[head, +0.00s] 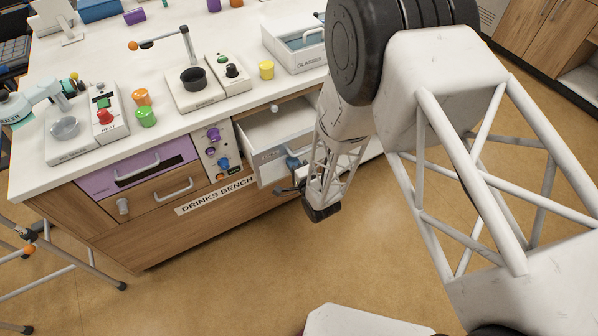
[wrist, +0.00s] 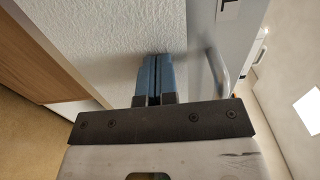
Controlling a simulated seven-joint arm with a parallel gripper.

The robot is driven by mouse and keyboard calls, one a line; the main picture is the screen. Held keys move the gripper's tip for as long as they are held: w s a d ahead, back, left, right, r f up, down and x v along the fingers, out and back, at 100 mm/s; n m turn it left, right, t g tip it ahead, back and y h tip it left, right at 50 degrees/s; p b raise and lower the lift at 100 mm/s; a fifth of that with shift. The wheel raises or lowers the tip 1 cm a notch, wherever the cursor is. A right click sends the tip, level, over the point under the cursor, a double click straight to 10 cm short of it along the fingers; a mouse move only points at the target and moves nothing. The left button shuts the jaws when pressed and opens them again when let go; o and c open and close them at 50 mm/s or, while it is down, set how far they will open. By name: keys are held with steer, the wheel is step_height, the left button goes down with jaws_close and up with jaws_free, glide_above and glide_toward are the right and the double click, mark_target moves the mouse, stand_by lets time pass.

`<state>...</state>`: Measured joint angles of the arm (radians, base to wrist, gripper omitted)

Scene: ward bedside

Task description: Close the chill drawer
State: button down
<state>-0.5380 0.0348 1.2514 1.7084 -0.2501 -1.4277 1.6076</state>
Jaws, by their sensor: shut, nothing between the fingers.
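A white drawer (head: 264,168) is pulled out at the right end of the drinks bench in the head view. I take it as the chill drawer, but its label is too small to read. Its inside looks empty where it shows. My gripper (head: 292,161) is at the right part of the drawer's front, and my arm hides the drawer's right end. In the wrist view the blue fingers of my gripper (wrist: 157,72) are shut with nothing between them. A pale panel with a metal handle (wrist: 221,72) stands just right of them. I cannot tell whether the fingers touch it.
A purple drawer (head: 135,172) and a wooden drawer (head: 160,196) are shut at the left, beside a knob panel (head: 214,150). The bench top (head: 225,38) carries appliances, coloured jars and a glasses tray (head: 296,57). The floor (head: 210,260) before the bench is clear.

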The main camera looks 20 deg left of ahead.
glide_toward(273, 134)
steer(key=w+a+r, duration=0.1)
steer(key=a, duration=0.1)
steer(key=w+a+r, duration=0.1)
steer(key=r, duration=0.1)
steer(key=w+a+r, duration=0.1)
steer(key=a, duration=0.1)
steer(key=shift+w+a+r, duration=0.15)
steer(key=shift+a+r, duration=0.1)
steer(key=shift+a, duration=0.05)
steer(key=shift+w+a+r, duration=0.1)
steer(key=shift+w+a, duration=0.4)
steer(key=v, duration=1.4)
steer(key=shift+s+d, duration=0.25)
steer(key=shift+d, duration=0.05)
